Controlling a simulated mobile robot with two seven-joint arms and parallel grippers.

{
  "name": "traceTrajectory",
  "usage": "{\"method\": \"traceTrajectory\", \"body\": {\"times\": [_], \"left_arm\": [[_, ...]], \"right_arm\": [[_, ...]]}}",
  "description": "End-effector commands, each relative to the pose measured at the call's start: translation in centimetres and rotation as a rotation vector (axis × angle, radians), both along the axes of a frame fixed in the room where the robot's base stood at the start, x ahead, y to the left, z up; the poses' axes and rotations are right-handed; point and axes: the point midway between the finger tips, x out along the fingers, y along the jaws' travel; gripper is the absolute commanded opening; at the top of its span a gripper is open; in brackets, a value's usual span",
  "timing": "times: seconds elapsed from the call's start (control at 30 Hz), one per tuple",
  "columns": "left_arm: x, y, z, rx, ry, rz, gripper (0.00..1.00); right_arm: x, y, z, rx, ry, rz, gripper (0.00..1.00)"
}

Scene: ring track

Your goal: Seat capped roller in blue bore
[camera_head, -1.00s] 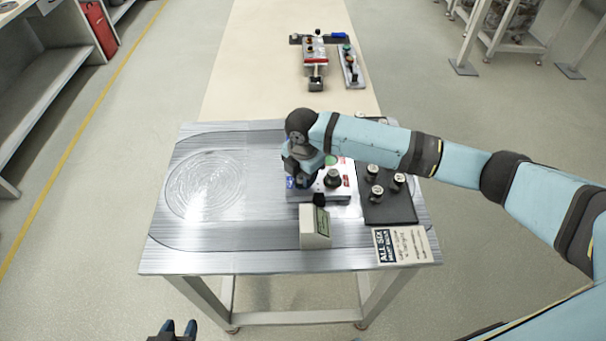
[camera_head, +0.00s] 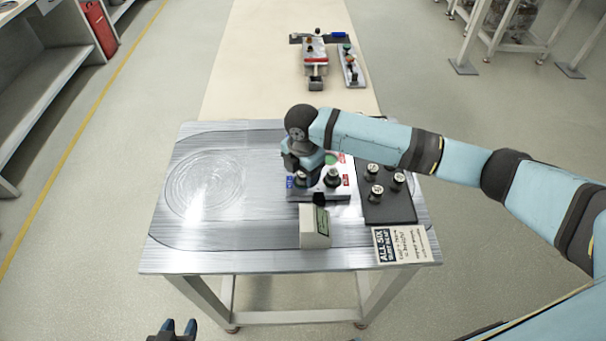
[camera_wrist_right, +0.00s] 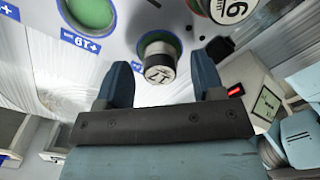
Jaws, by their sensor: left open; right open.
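The fixture block (camera_head: 340,194) sits on the metal table, with blue labels at its left and red at its right. A white-capped roller (camera_wrist_right: 159,70) marked 17 stands in a green-rimmed bore beside a blue label (camera_wrist_right: 143,46); in the head view it shows below my right gripper (camera_head: 303,168). My right gripper (camera_wrist_right: 164,78) is open, its fingers on either side of the roller with gaps. I cannot tell how deep the roller sits. Another green-rimmed bore (camera_wrist_right: 90,10) beside a blue label looks empty. My left gripper (camera_head: 178,328) is open at the bottom edge, away from the table.
A second roller (camera_head: 332,178) stands in the block, right of the first. A black mat (camera_head: 402,213) at right holds several rollers. A pale box with a display (camera_head: 314,236) and a printed card (camera_head: 402,245) lie in front. The table's left side is clear.

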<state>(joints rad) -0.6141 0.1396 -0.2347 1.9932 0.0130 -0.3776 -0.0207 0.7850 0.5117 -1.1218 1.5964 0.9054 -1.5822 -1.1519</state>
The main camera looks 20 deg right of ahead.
Motion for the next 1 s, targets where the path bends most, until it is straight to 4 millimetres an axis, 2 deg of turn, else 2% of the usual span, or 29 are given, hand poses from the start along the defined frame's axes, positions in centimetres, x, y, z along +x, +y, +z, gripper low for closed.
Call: {"method": "traceTrajectory", "body": {"times": [0.3,0.5,0.7,1.0], "left_arm": [[0.0,0.0,0.0,0.0,0.0,0.0,0.43],[0.0,0.0,0.0,-0.001,-0.001,-0.001,0.43],[0.0,0.0,0.0,-0.001,-0.001,-0.001,0.43],[0.0,0.0,0.0,0.0,-0.001,0.0,0.43]], "right_arm": [[0.1,0.0,7.0,0.002,-0.004,0.0,0.62],[0.1,0.0,9.8,0.001,-0.002,0.0,0.62],[0.1,0.0,10.7,0.0,0.0,-0.001,0.62],[0.0,0.0,10.6,0.0,0.0,-0.001,0.62]]}}
